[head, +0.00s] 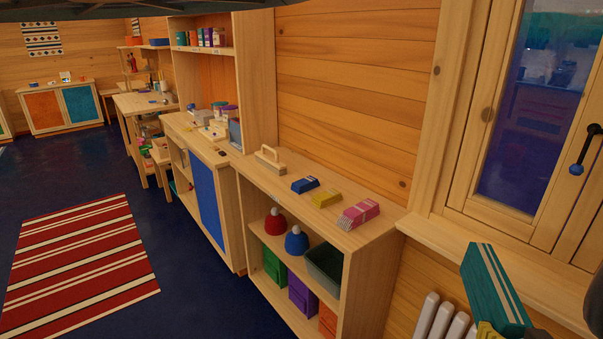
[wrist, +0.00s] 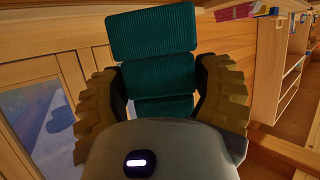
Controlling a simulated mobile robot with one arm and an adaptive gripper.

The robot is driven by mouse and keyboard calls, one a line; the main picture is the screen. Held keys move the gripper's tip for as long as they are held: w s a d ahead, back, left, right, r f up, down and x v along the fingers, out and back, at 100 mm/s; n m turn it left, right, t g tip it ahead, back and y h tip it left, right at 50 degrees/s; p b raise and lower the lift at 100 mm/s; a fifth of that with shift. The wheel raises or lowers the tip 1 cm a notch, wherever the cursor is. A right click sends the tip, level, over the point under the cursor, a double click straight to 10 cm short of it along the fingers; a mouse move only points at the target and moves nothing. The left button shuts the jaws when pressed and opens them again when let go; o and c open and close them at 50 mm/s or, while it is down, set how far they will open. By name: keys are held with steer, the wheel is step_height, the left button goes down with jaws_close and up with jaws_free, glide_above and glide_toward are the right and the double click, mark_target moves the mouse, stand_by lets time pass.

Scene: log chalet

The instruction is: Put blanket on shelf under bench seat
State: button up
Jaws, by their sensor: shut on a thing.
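The blanket (head: 494,287) is a folded teal block with pale stripes at the lower right of the head view. In the wrist view, it is the teal ribbed bundle (wrist: 152,36) between the two tan fingers of my gripper (wrist: 160,80), which is shut on it. In the head view only a little of the gripper shows below the blanket. What looks like the bench is a low wooden unit whose seat (head: 279,190) is its top board. Its shelf under the seat (head: 265,236) holds a red hat, a blue hat and a grey-green bin.
On the seat are a wooden-handled brush (head: 270,160) and blue, yellow and pink packs (head: 358,214). Green, purple and orange folded items (head: 302,294) fill the bottom level. A white radiator (head: 445,322) and window (head: 530,110) are at right. Blue floor around the striped rug (head: 80,255) is open.

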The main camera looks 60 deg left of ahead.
steer(key=w+d+r+m+t+h, duration=0.3)
steer(key=w+d+r+m+h, duration=0.3)
steer(key=d+r+m+h, duration=0.5)
step_height(320, 180, up, 34)
steer(key=n+y+p, duration=0.1)
steer(key=n+p, duration=0.1)
steer(key=p, duration=3)
steer(key=shift+a+n+y+p, duration=0.2)
steer(key=shift+n+y+p, duration=0.1)
steer(key=shift+y, duration=0.1)
steer(key=shift+f, duration=0.2)
